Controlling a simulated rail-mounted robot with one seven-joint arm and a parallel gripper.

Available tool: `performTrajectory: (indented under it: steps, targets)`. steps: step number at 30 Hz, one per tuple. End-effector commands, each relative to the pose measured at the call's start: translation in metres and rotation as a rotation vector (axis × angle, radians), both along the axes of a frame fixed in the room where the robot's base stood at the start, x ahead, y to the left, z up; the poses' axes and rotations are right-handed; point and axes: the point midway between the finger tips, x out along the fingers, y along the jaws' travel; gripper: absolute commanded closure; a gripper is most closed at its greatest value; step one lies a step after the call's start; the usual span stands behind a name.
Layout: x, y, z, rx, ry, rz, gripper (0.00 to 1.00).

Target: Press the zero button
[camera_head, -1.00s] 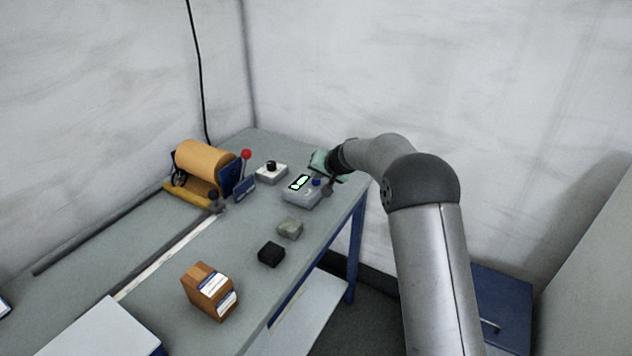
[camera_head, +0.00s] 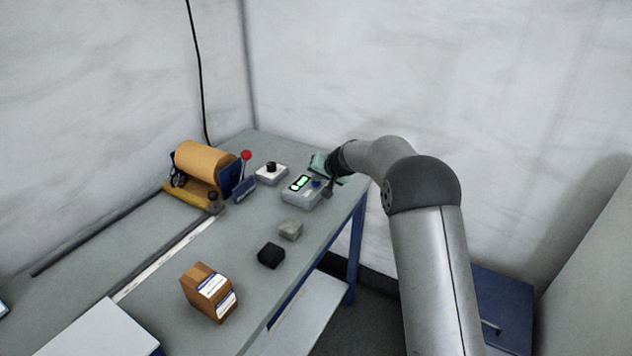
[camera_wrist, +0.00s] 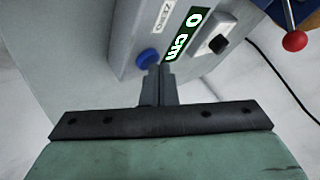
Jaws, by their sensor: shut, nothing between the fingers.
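A grey measuring box (camera_head: 297,197) stands near the far right end of the table. It carries a lit display (camera_head: 300,183) and a round blue button (camera_head: 317,183). In the wrist view the blue button (camera_wrist: 147,58) sits near a "ZERO" label (camera_wrist: 163,14), and the display (camera_wrist: 187,34) reads "0 cm". My gripper (camera_wrist: 159,70) is shut and empty. Its fingertips lie right beside the button, slightly to the right and below it in the wrist view. I cannot tell whether they touch. My gripper (camera_head: 327,190) also shows at the box's right side in the head view.
A white box with a black knob (camera_head: 271,172), a red-tipped lever (camera_head: 246,155) and a copper-coloured roll (camera_head: 205,165) stand farther left. A grey-green block (camera_head: 290,230), a black block (camera_head: 271,255) and a brown box (camera_head: 201,291) lie nearer. The right wall is close behind my arm.

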Motion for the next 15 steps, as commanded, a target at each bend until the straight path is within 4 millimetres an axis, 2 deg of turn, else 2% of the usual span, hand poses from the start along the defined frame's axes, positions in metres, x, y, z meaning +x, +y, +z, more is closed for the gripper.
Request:
performTrajectory:
  steps: [7, 15]
  targets:
    - [0.0, 0.0, 0.014, 0.001, 0.0, 0.001, 1.0]
    - [0.0, 0.0, 0.016, 0.0, 0.0, 0.0, 1.0]
